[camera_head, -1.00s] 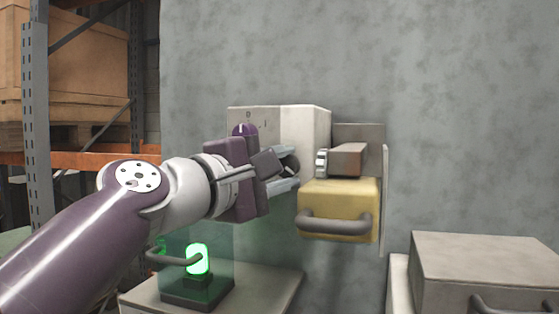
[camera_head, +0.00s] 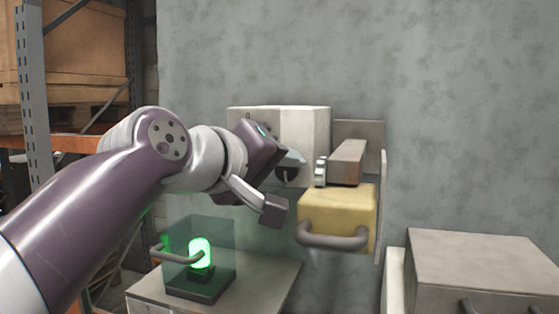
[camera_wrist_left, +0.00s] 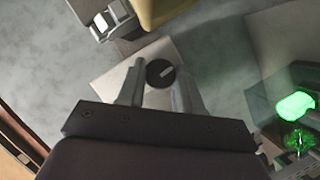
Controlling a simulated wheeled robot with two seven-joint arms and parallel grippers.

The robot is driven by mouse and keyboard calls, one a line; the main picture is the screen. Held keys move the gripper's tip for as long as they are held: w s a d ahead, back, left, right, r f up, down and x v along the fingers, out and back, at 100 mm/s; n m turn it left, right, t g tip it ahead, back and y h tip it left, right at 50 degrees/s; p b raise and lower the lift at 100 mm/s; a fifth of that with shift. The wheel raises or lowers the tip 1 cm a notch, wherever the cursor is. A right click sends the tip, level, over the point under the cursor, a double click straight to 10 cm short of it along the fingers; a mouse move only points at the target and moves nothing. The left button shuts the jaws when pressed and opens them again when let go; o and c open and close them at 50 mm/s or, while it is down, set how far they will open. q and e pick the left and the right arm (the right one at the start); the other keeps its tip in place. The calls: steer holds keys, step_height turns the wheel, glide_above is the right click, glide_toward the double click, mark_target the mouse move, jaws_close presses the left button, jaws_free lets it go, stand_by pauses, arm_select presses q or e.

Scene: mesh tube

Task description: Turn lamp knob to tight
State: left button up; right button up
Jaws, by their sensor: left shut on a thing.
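The dark round knob (camera_wrist_left: 160,73) with a pale pointer line sits on the face of a light grey box (camera_head: 308,130). In the left wrist view it lies between the two fingers of my left gripper (camera_wrist_left: 157,85), which is shut on it. In the head view the gripper (camera_head: 288,160) reaches the box from the left, and its body hides most of the box's front. A lamp (camera_head: 200,253) glows green inside a clear case below; it also shows in the left wrist view (camera_wrist_left: 296,105). My right gripper is out of view.
A yellow box (camera_head: 340,208) with a grey handle (camera_head: 332,238) is close to the right of the gripper. A grey box (camera_head: 480,268) stands at the lower right. A shelf rack (camera_head: 35,100) with a crate is at the left.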

arm_select(q)
steer(key=shift+f+m+y, duration=0.15)
steer(key=shift+m+y, duration=0.25)
steer(key=shift+m, duration=0.1)
steer(key=o, duration=1)
steer(key=shift+o, duration=0.2)
steer(key=shift+d, duration=0.1)
steer(key=shift+s+a, duration=0.2)
steer(key=p+v, duration=0.2)
steer(key=v, duration=1)
steer(key=shift+p, duration=0.4)
